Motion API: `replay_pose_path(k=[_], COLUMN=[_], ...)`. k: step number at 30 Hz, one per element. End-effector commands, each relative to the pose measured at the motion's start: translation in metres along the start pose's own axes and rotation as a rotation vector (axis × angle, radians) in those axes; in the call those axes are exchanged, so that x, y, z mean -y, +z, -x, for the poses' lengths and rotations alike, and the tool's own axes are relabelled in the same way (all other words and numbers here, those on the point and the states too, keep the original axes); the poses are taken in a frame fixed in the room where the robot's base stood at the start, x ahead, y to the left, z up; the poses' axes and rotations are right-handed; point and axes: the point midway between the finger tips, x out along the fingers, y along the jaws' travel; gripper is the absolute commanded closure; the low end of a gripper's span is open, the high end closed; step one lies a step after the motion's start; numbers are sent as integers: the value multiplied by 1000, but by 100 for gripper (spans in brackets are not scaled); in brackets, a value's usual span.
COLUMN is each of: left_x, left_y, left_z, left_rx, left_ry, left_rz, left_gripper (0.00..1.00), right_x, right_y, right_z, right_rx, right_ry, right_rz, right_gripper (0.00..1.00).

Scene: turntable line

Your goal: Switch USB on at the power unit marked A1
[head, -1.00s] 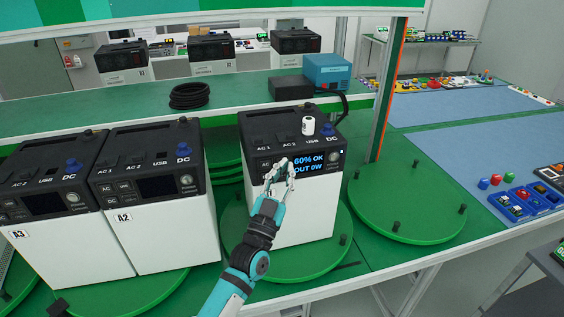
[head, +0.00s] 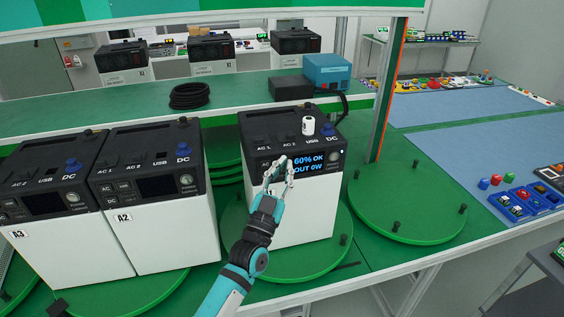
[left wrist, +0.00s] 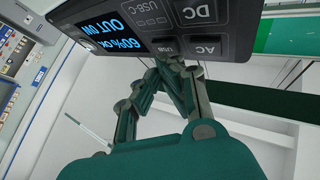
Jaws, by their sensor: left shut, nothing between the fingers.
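A power unit (head: 312,215) with a black top and white body stands on a green turntable at the middle. My left arm covers part of its front, and no A1 mark shows. Its lit screen (head: 308,164) reads 60% OK, OUT 0W. In the left wrist view its front panel appears upside down, with a USB button (left wrist: 166,42) beside an AC button (left wrist: 206,48) and a DC button (left wrist: 202,12). My left gripper (head: 283,166) is shut and empty, its fingertips (left wrist: 172,66) close to the USB button. I cannot tell whether they touch it.
Units marked A2 (head: 160,230) and A3 (head: 70,250) stand to the left. A white cylinder (head: 308,126) stands on the middle unit's top. An empty turntable (head: 405,205) is at the right. A blue box (head: 327,72) sits on the shelf behind.

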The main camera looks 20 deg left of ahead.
Motion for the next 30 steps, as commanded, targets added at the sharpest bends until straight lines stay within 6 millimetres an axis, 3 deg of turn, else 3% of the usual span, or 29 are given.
replay_pose_path(k=[30], left_x=[3], left_y=[3], left_z=[-4], left_rx=[1], left_ry=[0], left_rz=[0], left_gripper=[100], right_x=[0], right_y=[0], right_z=[-1], right_rx=[0], right_ry=[0], right_rz=[0], right_gripper=[100])
